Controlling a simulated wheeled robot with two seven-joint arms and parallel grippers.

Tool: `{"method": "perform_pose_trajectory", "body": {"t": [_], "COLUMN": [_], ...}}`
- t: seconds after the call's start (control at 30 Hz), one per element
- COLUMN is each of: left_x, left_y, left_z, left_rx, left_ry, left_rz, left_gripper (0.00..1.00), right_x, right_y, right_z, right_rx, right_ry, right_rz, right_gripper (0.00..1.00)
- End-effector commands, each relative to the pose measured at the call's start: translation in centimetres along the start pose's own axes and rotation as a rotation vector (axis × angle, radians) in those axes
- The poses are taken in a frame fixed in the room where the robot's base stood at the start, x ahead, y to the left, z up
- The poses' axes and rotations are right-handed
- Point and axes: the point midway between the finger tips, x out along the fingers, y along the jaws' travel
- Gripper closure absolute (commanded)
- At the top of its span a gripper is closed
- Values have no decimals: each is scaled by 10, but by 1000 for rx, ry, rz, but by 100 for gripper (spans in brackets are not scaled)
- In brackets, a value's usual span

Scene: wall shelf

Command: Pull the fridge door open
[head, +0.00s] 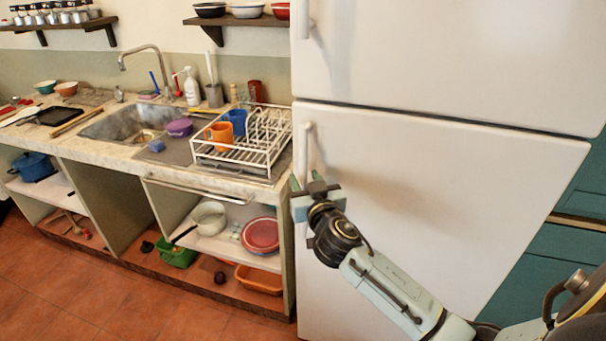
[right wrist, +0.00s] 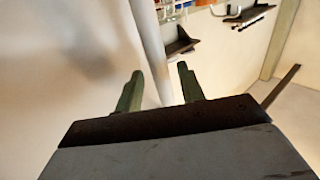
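The white fridge has an upper door (head: 450,55) and a larger lower door (head: 450,190); both look shut. The lower door's upright white handle (head: 308,140) is at its left edge, and its lower part is hidden behind my gripper. My right gripper (head: 307,180) is at the handle's height, with its fingers pointing toward it. In the right wrist view the two green fingers of my right gripper (right wrist: 160,72) are spread apart. The white handle bar (right wrist: 150,45) shows between them, with a gap to the right finger. My left gripper is out of view.
Left of the fridge is a counter (head: 80,145) with a sink (head: 135,122) and a white dish rack (head: 270,135). Open shelves below hold pots and bowls. Teal cabinets (head: 540,260) stand right of the fridge. The tiled floor (head: 90,290) in front of the counter is clear.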

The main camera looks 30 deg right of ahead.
Motion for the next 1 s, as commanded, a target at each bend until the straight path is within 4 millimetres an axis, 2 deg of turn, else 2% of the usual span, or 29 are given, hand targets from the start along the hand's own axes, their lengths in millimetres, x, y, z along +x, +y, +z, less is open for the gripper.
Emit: {"method": "perform_pose_trajectory", "body": {"t": [0.2, 0.53, 0.57, 0.83, 1.0], "left_x": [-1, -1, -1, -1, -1], "left_y": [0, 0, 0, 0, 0], "left_z": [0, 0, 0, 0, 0], "left_rx": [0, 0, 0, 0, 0], "left_ry": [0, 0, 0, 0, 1], "left_rz": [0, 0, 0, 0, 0], "left_gripper": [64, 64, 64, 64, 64], "right_x": [21, 24, 24, 24, 24], "right_y": [0, 0, 0, 0, 0], "right_z": [0, 1, 1, 1, 1], "right_rx": [0, 0, 0, 0, 0], "right_ry": [0, -1, -1, -1, -1], "right_rz": [-1, -1, -1, -1, -1], "right_gripper": [61, 61, 62, 98, 100]}}
